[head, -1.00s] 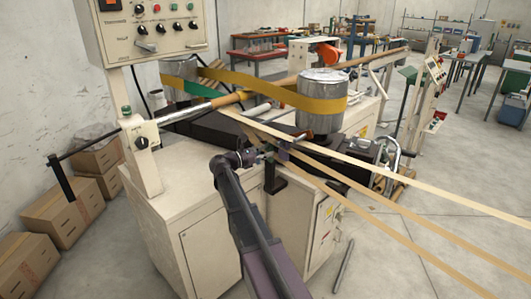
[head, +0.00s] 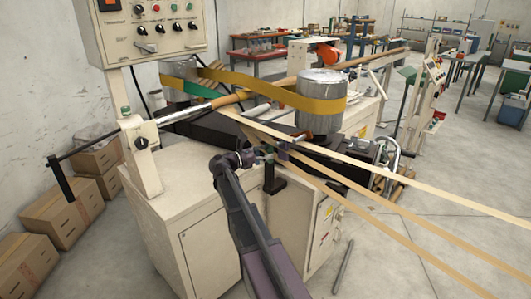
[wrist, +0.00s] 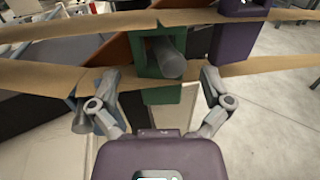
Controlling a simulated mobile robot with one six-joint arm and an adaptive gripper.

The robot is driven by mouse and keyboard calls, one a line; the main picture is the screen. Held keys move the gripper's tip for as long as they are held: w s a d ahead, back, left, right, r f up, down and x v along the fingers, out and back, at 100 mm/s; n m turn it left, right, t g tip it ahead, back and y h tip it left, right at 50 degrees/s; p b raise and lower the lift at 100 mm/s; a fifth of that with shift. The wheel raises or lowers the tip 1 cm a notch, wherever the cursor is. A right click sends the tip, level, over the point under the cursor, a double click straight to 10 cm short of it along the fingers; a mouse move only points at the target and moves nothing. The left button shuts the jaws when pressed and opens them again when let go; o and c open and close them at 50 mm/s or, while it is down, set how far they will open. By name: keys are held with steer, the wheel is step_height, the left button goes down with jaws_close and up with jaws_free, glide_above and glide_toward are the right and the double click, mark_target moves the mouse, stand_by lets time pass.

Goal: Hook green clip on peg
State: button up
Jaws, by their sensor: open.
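The green clip (wrist: 186,91) is a square frame in the upper middle of the wrist view. The grey round peg (wrist: 168,60) shows within its opening, so the clip appears to be around the peg. I cannot tell whether its inner edge rests on the peg. My gripper (wrist: 160,76) is open, with one finger on each side of the clip's lower part and visible gaps to both. In the head view my gripper (head: 262,157) is by the black post; the clip is too small there to make out clearly.
Tan paper strips (head: 410,211) run from the winder to the lower right, and pass close to the clip in the wrist view. A purple block (wrist: 238,22) is at the upper right. The silver drum (head: 321,115) with a yellow belt stands behind my gripper.

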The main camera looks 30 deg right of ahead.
steer(key=s+a, duration=0.1)
steer(key=a, duration=1.1)
steer(key=shift+s, duration=0.1)
stand_by(0.5)
steer(key=s+a+f+m+g+y+p, duration=0.1)
steer(key=s+f+m+y+p, duration=0.3)
steer(key=s, duration=0.3)
steer(key=s+a+f+m+y+p, duration=0.1)
steer(key=s+f+m+y+p, duration=0.15)
steer(key=s+m+y, duration=0.35)
steer(key=s+a+f+m+y+p, duration=0.1)
steer(key=s+a+m+y+p, duration=0.3)
steer(key=s+a+m+y, duration=0.4)
steer(key=s+a+m, duration=0.1)
steer(key=s+a, duration=0.1)
steer(key=s, duration=0.2)
steer(key=shift+s+g, duration=0.3)
steer(key=shift+s, duration=0.1)
steer(key=shift+a+f, duration=0.1)
stand_by(2.1)
